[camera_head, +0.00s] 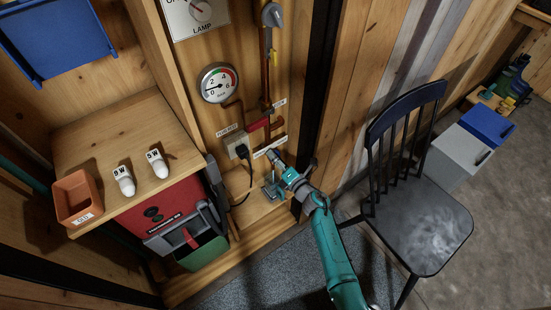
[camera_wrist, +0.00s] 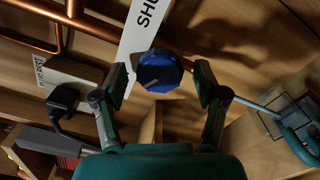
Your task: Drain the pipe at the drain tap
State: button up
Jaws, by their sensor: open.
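A round blue tap knob (camera_wrist: 158,72) with a pale mark on its face sits by a copper pipe (camera_wrist: 190,51) in the wrist view. My gripper (camera_wrist: 161,86) is open, with one finger on each side of the knob and a gap on both sides. A white label (camera_wrist: 144,32) beginning "SHU" lies behind it, its end cut off. The blue knob is not distinguishable there. A round pressure gauge (camera_head: 217,83) hangs above left.
A socket with a black plug (camera_head: 240,148) is left of my gripper, its cord hanging down. A blue-grey metal object (camera_head: 270,190) stands on the ledge below. A black chair (camera_head: 415,225) stands right of my arm. A red machine (camera_head: 170,212) is at left.

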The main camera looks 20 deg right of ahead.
jog(key=v, duration=1.2)
jog(key=s+a+r+m+t+h, duration=0.1)
jog(key=s+a+r+m+h, duration=0.15)
jog(key=s+m, duration=0.7)
jog(key=s+a+r+m+h, duration=0.1)
jog(key=s+a+r+m, duration=0.2)
jog(key=s, duration=1.1)
jog(key=s+d+r+m+g+h, duration=0.1)
jog(key=s+r+m, duration=0.5)
jog(key=s, duration=0.3)
jog(key=s+d+r+m+g+h, duration=0.1)
jog(key=s+r+m+g, duration=0.1)
jog(key=s+r+m, duration=0.5)
jog(key=shift+s+m, duration=0.75)
jog(key=shift+s, duration=0.5)
